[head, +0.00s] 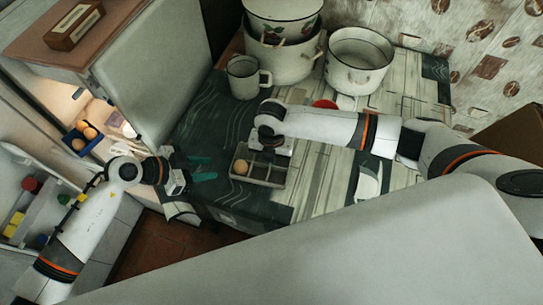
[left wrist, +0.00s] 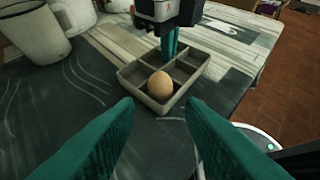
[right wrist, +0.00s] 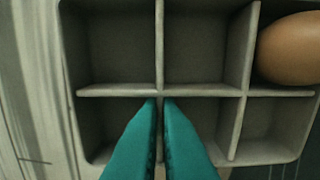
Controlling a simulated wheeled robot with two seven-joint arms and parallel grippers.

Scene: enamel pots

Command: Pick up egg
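A brown egg (head: 241,168) sits in a corner compartment of a grey divided tray (head: 276,183) on the table. The egg also shows in the left wrist view (left wrist: 160,86) and at the right edge of the right wrist view (right wrist: 291,48). My left gripper (head: 205,168) is open and empty, to the left of the tray, apart from the egg. In the left wrist view its teal fingers (left wrist: 158,108) are wide apart, with the egg beyond them. My right gripper (right wrist: 160,103) is over the tray, its fingers closed together around a thin divider. The other compartments in view are empty.
A blue carton with brown eggs (head: 79,143) stands in the open fridge at left; the fridge door (head: 150,75) stands close to the table. A white mug (head: 245,78) and enamel pots (head: 357,62) stand at the back. A white object (head: 368,182) lies right of the tray.

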